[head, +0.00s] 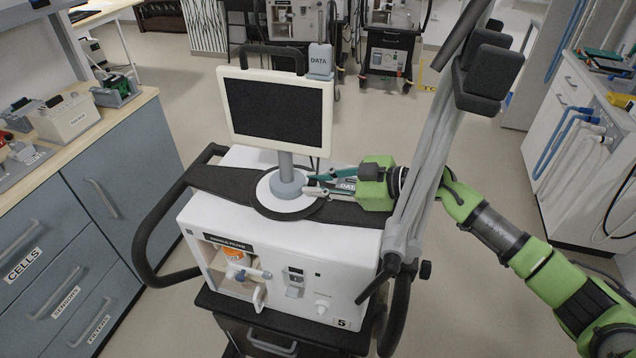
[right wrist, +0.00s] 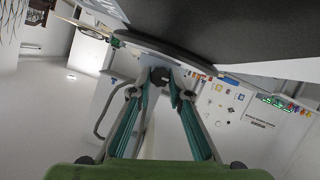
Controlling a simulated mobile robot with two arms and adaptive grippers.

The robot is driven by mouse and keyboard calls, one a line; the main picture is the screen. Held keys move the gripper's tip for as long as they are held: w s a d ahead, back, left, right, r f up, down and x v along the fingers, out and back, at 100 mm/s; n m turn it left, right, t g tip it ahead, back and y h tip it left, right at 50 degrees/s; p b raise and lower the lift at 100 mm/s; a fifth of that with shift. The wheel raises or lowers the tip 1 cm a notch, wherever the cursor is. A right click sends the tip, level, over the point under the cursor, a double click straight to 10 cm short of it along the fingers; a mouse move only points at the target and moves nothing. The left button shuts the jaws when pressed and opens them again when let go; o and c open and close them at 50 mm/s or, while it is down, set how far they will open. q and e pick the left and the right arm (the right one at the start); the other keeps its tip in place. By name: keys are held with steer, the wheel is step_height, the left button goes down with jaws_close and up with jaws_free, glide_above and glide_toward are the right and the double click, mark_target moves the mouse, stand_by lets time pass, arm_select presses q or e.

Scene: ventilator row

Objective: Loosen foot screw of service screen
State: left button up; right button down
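The service screen (head: 276,114) has a black face in a cream frame. It stands on a grey post with a round grey-and-white foot (head: 270,203) on top of the white ventilator (head: 265,258). My right gripper (head: 309,185) reaches in from the right, its fingers low beside the foot. In the right wrist view a small dark knob, seemingly the foot screw (right wrist: 160,76), lies between the fingertips of this gripper (right wrist: 160,84). The fingers are apart around it; whether the pads touch it I cannot tell. My left gripper is not in view.
A black handle rail (head: 146,235) curves round the ventilator's left side. A drawer counter (head: 70,245) is at left and a white cabinet (head: 566,150) at right. Open floor lies behind the ventilator.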

steer(key=shift+s+r+n+t+p, duration=0.2)
steer(key=shift+n+t+p, duration=0.3)
steer(key=shift+p, duration=1.1)
steer(key=shift+w+f+n+t+p, duration=0.1)
steer(key=shift+f+n+t+p, duration=0.2)
steer(key=shift+n+p, duration=0.25)
steer(key=c, duration=1.9)
jaws_free()
